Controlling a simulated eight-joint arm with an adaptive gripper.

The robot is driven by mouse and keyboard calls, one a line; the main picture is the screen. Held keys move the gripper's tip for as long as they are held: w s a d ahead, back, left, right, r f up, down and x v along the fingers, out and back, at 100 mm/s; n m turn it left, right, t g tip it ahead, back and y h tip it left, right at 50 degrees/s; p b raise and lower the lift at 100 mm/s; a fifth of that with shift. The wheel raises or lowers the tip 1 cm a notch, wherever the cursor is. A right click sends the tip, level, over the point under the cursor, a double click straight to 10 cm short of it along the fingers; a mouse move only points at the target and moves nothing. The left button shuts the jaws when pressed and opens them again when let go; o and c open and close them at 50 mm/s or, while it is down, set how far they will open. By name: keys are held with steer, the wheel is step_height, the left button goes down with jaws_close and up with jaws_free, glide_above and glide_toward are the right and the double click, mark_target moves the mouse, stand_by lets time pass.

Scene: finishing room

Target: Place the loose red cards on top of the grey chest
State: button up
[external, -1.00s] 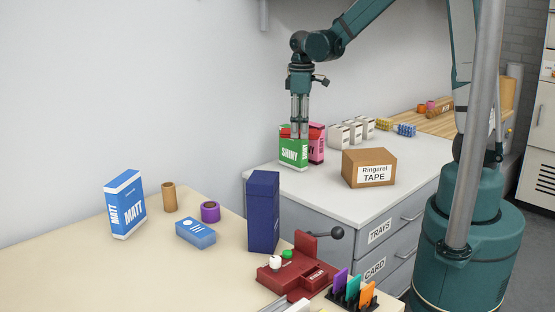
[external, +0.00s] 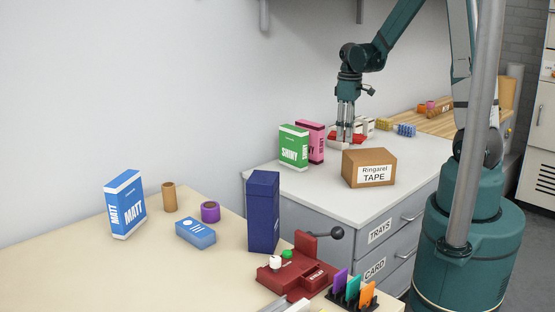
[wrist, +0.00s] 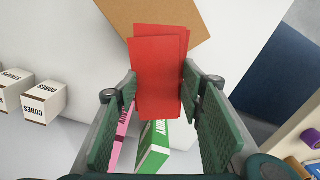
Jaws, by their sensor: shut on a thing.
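The red cards (wrist: 157,85) are a small stack, slightly fanned at the far end, between my fingers in the wrist view. In the external view the red cards (external: 359,137) show as a thin strip at my fingertips. My gripper (external: 345,136) is shut on them and points down over the grey chest (external: 318,201), which has a pale top and drawers labelled TRAYS and CARD. The cards are behind the brown tape box (external: 360,178) in the external view. I cannot tell how far they are above the chest top.
A green SHINY box (external: 293,149) and a pink box (external: 317,135) stand left of my gripper on the chest. The front left of the chest top is clear. A tall navy box (external: 263,213) stands on the nearer table.

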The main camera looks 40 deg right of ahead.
steer(key=s+d+f+m, duration=0.1)
steer(key=d+f+m, duration=0.1)
steer(key=d, duration=1.4)
steer(key=d+f+m, duration=0.2)
steer(key=d+f, duration=0.1)
steer(key=d, duration=1.3)
steer(key=shift+s+d+f, duration=0.35)
steer(key=shift+s+d, duration=0.05)
steer(key=shift+f+b, duration=0.35)
steer(key=shift+f, duration=2.8)
steer(key=shift+f, duration=0.15)
steer(key=shift+f, duration=1.75)
steer(key=shift+f+b, duration=0.2)
steer(key=shift+b, duration=0.15)
steer(key=o, duration=0.9)
steer(key=shift+r, duration=0.15)
